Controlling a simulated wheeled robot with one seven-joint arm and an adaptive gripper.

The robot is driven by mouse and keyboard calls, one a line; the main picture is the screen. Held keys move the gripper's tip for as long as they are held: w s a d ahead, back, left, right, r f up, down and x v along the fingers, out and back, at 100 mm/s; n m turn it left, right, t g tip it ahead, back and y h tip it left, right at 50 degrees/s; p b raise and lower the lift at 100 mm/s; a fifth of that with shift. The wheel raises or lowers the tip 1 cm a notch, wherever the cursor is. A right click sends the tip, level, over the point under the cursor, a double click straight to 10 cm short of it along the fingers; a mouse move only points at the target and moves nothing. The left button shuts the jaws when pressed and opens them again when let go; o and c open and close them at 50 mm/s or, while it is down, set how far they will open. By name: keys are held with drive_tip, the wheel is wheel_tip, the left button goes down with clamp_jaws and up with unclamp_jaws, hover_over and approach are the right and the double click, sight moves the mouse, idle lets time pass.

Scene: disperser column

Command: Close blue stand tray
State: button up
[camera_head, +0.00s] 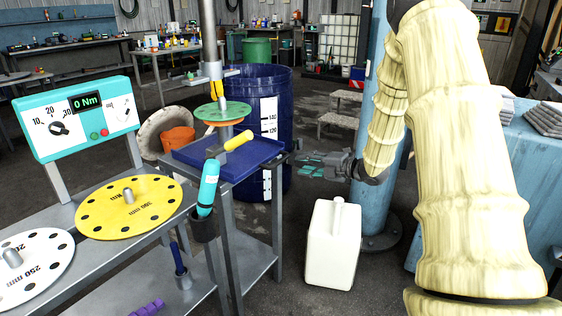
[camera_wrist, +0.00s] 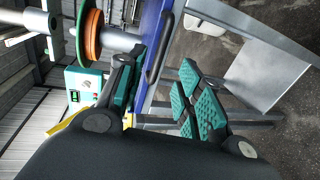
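The blue stand tray (camera_head: 258,151) is a flat blue slab on top of a grey metal stand, under the disperser column. In the wrist view its blue edge (camera_wrist: 152,22) runs down the upper middle, with a dark bar-like handle (camera_wrist: 163,52) beside it. My gripper (camera_head: 312,162) is just right of the tray in the head view, pointing left. In the wrist view its teal-padded fingers (camera_wrist: 160,92) are spread apart, with the tray edge and handle showing in the gap beyond them. Nothing is held. I cannot tell whether a finger touches the handle.
A green and orange disc pair (camera_head: 222,112) hangs on the column shaft above the tray. A cyan-handled tool (camera_head: 208,188) sits in a holder at the tray's front. A white canister (camera_head: 333,245) stands below my gripper. A blue barrel (camera_head: 262,95) stands behind the stand.

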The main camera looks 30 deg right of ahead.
sight(283, 161)
drive_tip(key=x, duration=1)
drive_tip(key=shift+w+a+b, duration=0.1)
drive_tip(key=shift+w+b, duration=0.15)
drive_tip(key=shift+b, duration=0.1)
clamp_jaws()
drive_tip(key=shift+f, duration=0.1)
